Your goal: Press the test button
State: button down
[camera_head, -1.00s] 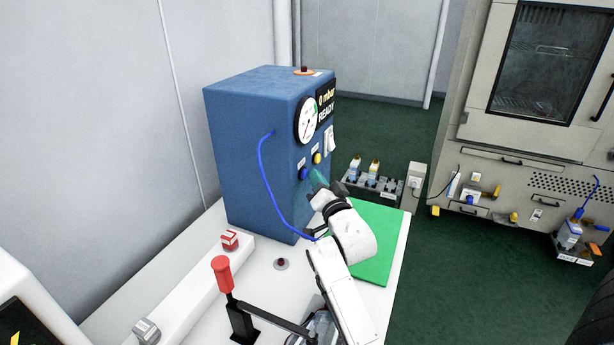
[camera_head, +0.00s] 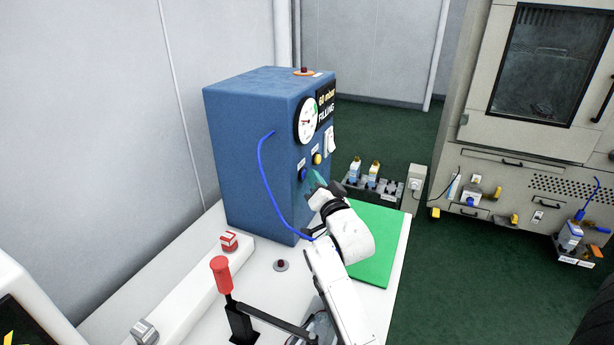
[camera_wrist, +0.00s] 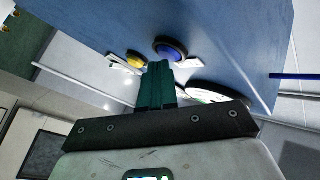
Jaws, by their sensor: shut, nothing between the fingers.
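The blue tester cabinet (camera_head: 250,150) stands on the white bench, with a round gauge (camera_head: 307,119) and a display (camera_head: 326,104) reading "60 mbar FILLING". Its front has a blue button (camera_head: 303,174) and a yellow button (camera_head: 317,158); their small labels are unreadable. My gripper (camera_head: 317,177) is shut and empty, its teal fingers just in front of the blue button. In the wrist view the shut fingers (camera_wrist: 157,68) point at the panel beside the blue button (camera_wrist: 170,48), with the yellow button (camera_wrist: 137,60) to the left. I cannot tell whether they touch the blue button.
A green mat (camera_head: 374,240) lies under my arm. A blue hose (camera_head: 266,180) loops from the cabinet's side. A red-handled lever (camera_head: 222,275) stands at the front of the bench. A rack of bottles (camera_head: 372,182) is behind the mat.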

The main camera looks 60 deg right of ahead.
jog(key=shift+s, duration=0.15)
jog(key=shift+s+p, duration=0.75)
jog(key=shift+p, duration=0.35)
jog(key=shift+d, duration=0.1)
jog(key=s, duration=0.5)
jog(key=shift+d, duration=0.15)
